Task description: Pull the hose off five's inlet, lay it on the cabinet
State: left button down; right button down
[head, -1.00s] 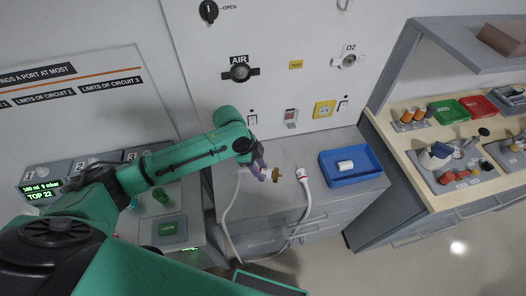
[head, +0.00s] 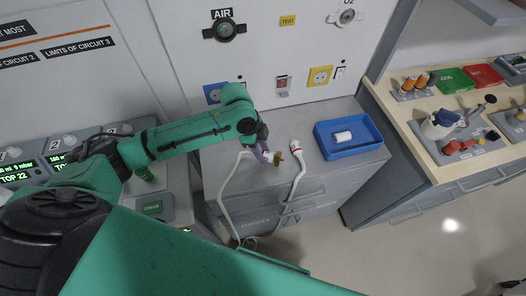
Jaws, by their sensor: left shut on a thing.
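My left gripper (head: 268,154), with purple fingers, is low over the grey cabinet (head: 218,164). It is shut on a white hose end, which is mostly hidden by the fingers. A white hose (head: 227,192) hangs in front of the cabinet below the gripper. A brass fitting (head: 278,159) shows just right of the fingers; I cannot tell whether it touches them. Another white hose end with a red band (head: 296,146) is farther right at the cabinet top. I cannot pick out five's inlet. My right gripper is not in view.
A blue tray (head: 322,143) with a white roll (head: 342,137) sits on the cabinet's right. Behind is a wall panel with an AIR port (head: 225,30) and a yellow socket (head: 320,75). Ventilator displays (head: 56,160) stand left. A laden counter (head: 405,103) is at right.

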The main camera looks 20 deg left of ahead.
pick_arm(q)
jog(key=shift+w+f, duration=0.1)
jog(key=shift+c, duration=2.2)
grip_release()
jog(key=d+p+v, duration=0.2)
jog(key=p+v, duration=0.6)
jog(key=v, duration=1.4)
jog(key=shift+r+p, duration=0.3)
jog(key=shift+r, duration=0.1)
jog(key=shift+d, duration=0.1)
